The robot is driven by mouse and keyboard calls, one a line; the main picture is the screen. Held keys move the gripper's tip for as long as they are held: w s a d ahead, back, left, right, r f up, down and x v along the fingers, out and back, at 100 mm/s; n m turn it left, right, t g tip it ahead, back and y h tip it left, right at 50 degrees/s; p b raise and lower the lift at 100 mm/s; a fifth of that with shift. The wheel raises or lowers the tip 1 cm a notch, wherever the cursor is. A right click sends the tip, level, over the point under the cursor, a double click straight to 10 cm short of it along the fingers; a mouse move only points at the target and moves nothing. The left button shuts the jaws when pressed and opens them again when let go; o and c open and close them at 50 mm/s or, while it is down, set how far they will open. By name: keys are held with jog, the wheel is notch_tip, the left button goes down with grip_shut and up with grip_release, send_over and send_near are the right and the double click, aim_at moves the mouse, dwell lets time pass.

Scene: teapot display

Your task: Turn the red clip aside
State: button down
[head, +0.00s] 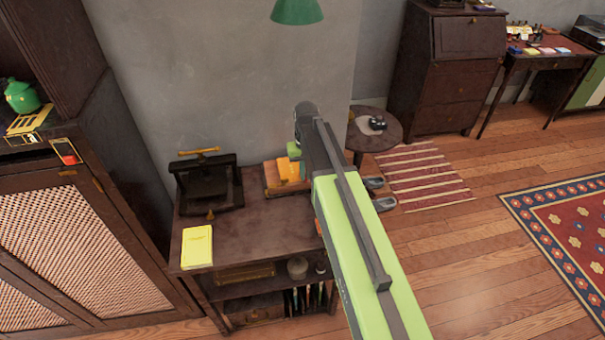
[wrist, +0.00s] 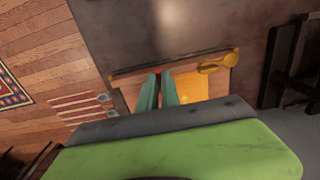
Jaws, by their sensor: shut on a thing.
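My gripper (wrist: 158,84) shows in the wrist view as two teal fingers close together. A small red piece, which looks like the red clip (wrist: 158,75), sits between their tips, and the gripper is shut on it. It is at the edge of a wooden tray or box (wrist: 122,76) that has an orange sheet (wrist: 207,88) and a brass knob (wrist: 213,66) to the right. In the head view the wooden box (head: 271,182) stands at the back of a small dark table, and my arm hides most of the gripper. The clip cannot be made out there.
The dark table (head: 250,245) also holds a black press (head: 208,185) with a brass handle and a yellow pad (head: 197,246). A tall cabinet (head: 75,230) stands at left, with a green teapot (head: 21,96). A round side table (head: 375,140) is beyond my arm.

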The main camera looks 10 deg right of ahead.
jog(key=shift+a, duration=0.3)
jog(key=shift+d, duration=0.15)
jog(key=shift+d+m, duration=0.1)
jog(key=shift+m, duration=1.5)
jog(key=m, duration=0.3)
jog(key=shift+m, duration=0.4)
jog(key=m, duration=0.3)
jog(key=shift+m, duration=0.3)
jog(key=m, duration=0.3)
jog(key=shift+m, duration=2.1)
